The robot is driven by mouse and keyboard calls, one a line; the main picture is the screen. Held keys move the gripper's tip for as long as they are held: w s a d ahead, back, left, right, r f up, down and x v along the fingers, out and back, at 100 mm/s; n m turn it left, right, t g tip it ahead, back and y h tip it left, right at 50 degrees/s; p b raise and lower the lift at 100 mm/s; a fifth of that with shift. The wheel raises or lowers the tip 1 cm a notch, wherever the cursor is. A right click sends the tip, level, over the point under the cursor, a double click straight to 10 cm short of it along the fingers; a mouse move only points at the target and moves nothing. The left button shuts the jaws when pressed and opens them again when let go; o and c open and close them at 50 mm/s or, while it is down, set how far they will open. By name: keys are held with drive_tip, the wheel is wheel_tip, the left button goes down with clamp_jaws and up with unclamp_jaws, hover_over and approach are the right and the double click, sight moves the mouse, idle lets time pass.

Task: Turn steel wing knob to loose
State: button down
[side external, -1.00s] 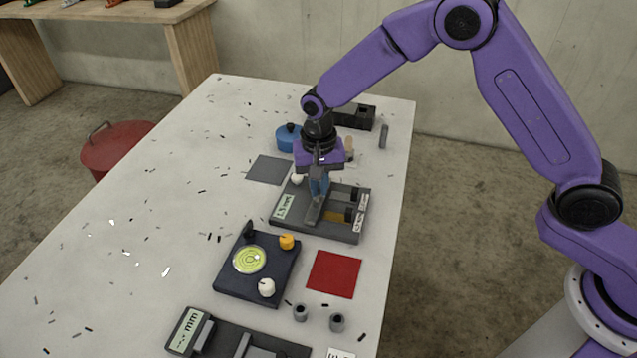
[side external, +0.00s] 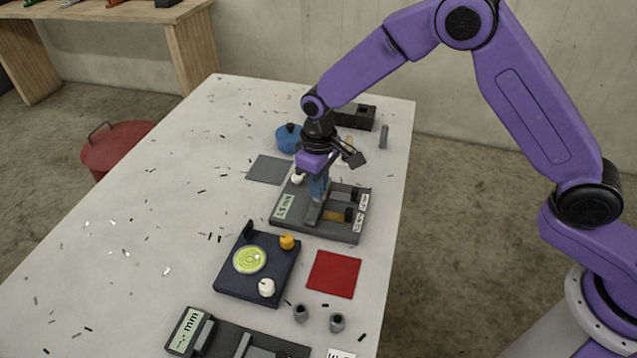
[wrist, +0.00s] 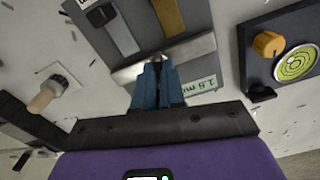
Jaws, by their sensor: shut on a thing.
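My gripper (side external: 318,195) points down at a dark grey gauge fixture (side external: 345,235). Its blue fingers are closed over a pale metal crossbar (wrist: 197,49) of the fixture; they also show in the wrist view (wrist: 158,86). The fingers are shut on a small part there, taken as the steel wing knob, which they hide almost wholly; its angle cannot be told. The fixture's display (side external: 284,206) reads about 1.5 mm and appears upside down in the wrist view (wrist: 199,88).
A navy plate with a round green level (side external: 249,260), an orange knob (side external: 287,242) and a white knob (side external: 266,287) lies nearer. A red mat (side external: 334,274) is beside it. A blue lidded pot (side external: 287,138) stands behind. The table's left side is clear except for scattered chips.

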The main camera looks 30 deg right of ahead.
drive_tip(key=shift+r+n, duration=0.1)
drive_tip(key=shift+n, duration=1.1)
drive_tip(key=c, duration=1.2)
unclamp_jaws()
wheel_tip(320, 180, up, 17)
drive_tip(key=shift+r, duration=0.2)
